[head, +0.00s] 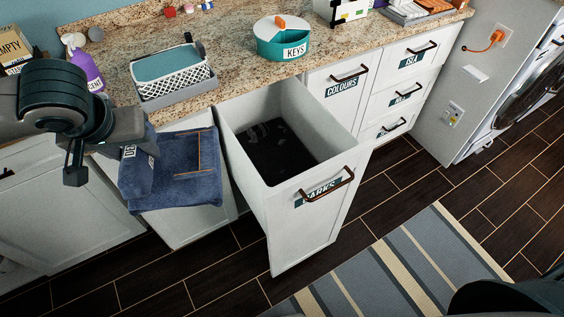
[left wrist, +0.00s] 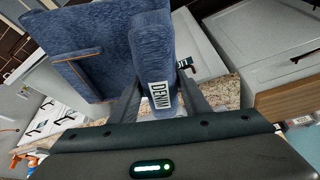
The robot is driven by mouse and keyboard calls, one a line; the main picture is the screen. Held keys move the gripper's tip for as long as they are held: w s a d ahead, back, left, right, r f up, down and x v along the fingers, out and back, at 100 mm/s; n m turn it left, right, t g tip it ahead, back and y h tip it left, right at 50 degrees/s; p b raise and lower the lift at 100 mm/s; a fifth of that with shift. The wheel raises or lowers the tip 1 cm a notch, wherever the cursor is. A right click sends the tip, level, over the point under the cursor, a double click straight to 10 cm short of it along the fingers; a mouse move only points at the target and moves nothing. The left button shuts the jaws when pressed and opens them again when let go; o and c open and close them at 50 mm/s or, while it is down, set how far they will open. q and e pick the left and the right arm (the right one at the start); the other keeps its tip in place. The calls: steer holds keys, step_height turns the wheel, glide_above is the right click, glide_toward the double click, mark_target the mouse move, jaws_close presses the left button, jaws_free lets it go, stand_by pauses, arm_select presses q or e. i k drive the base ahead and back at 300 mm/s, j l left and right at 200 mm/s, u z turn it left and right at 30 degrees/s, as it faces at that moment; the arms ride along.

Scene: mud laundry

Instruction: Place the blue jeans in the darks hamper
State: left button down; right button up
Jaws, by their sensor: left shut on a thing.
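The folded blue jeans (head: 190,185) hang in the air in front of the counter, just left of the open darks hamper. My left gripper (head: 112,160) is shut on their left end, by the label. The left wrist view shows the jeans (left wrist: 98,55) with a folded end and a "DENIM" tag between the two fingers of the gripper (left wrist: 158,95). The darks hamper (head: 317,205) is a white pull-out bin, open at the top, with its label partly behind a brown handle. Dark cloth lies at its bottom. My right gripper is not in view.
The granite counter (head: 230,50) holds a purple bottle (head: 88,70), a white basket (head: 172,78) in a grey tray, and a teal keys bowl (head: 283,40). The colours drawer (head: 340,88) is closed, right of the hamper. A striped rug (head: 400,270) lies on the floor.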

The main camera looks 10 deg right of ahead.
mark_target(276, 161)
steer(key=i+l, duration=0.1)
steer(key=l, duration=0.4)
steer(key=i+l+u, duration=0.1)
steer(key=l, duration=0.9)
steer(key=i, duration=0.05)
